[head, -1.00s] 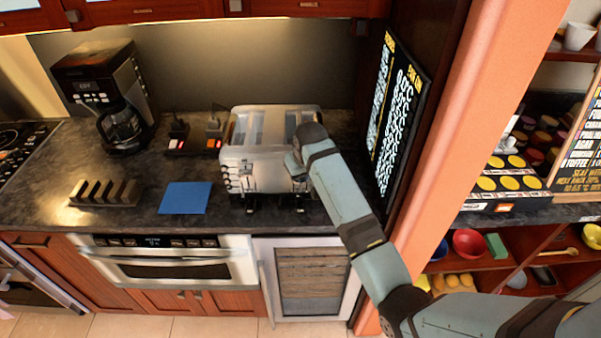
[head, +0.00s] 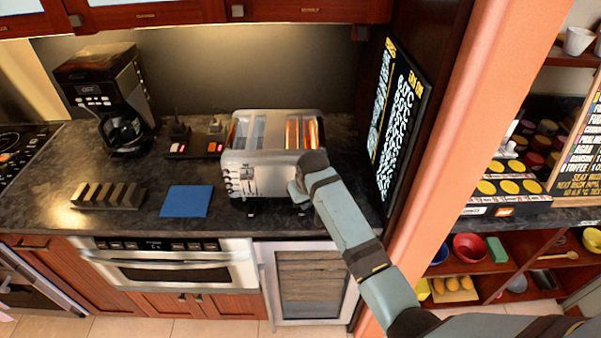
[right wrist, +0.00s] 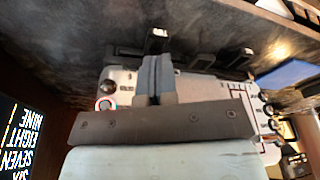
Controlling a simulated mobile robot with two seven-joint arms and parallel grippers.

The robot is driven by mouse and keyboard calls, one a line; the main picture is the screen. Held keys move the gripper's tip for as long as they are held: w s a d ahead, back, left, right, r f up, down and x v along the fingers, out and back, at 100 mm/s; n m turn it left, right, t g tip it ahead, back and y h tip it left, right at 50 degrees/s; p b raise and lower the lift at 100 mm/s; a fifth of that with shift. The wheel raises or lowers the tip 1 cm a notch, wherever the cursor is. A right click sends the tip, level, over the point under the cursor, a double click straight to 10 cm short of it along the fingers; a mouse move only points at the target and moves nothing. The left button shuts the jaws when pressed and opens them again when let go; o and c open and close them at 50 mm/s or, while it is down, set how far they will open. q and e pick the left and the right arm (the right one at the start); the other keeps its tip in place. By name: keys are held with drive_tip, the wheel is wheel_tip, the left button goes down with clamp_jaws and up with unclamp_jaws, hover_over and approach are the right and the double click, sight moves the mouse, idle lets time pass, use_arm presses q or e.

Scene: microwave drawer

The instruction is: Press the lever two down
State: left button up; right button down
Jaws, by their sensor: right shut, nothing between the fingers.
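The silver toaster (head: 262,165) stands on the dark counter, with knobs on the left of its front. Its right-hand slots (head: 300,132) glow orange, while the left-hand slots (head: 256,132) stay dark. My right gripper (head: 299,196) is shut and empty, low at the right part of the toaster's front. My forearm hides part of that front, including any lever there. In the right wrist view the closed fingers (right wrist: 157,78) lie across the toaster front (right wrist: 120,88), and I cannot tell if they touch it. My left gripper is not in view.
A coffee maker (head: 108,95) stands at the back left. A blue square (head: 187,201) and a slotted dark rack (head: 107,195) lie left of the toaster. A black lettered board (head: 398,120) and an orange post (head: 462,120) bound the right side.

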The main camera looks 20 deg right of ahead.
drive_tip(key=shift+w+d+r, duration=0.1)
drive_tip(key=shift+w+d, duration=0.05)
drive_tip(key=shift+d, duration=0.2)
drive_tip(key=shift+w+d+r, duration=0.1)
drive_tip(key=b+v, duration=0.1)
drive_tip(key=v, duration=1.3)
drive_tip(key=shift+s+r, duration=0.3)
drive_tip(key=shift+s, duration=0.15)
drive_tip(key=s+f+t, duration=0.2)
drive_tip(key=s+f, duration=0.3)
drive_tip(key=f, duration=0.4)
drive_tip(key=s+f+t, duration=0.2)
drive_tip(key=s+f, duration=0.2)
drive_tip(key=f, duration=0.5)
drive_tip(key=s+f+t+y, duration=0.1)
drive_tip(key=s+f+t, duration=0.1)
drive_tip(key=s, duration=0.7)
drive_tip(key=s+f+n+t+y, duration=0.1)
drive_tip(key=s+f, duration=0.3)
drive_tip(key=s, duration=0.6)
drive_tip(key=shift+s+t+y, duration=0.25)
drive_tip(key=shift+t+y, duration=0.05)
drive_tip(key=shift+t, duration=0.4)
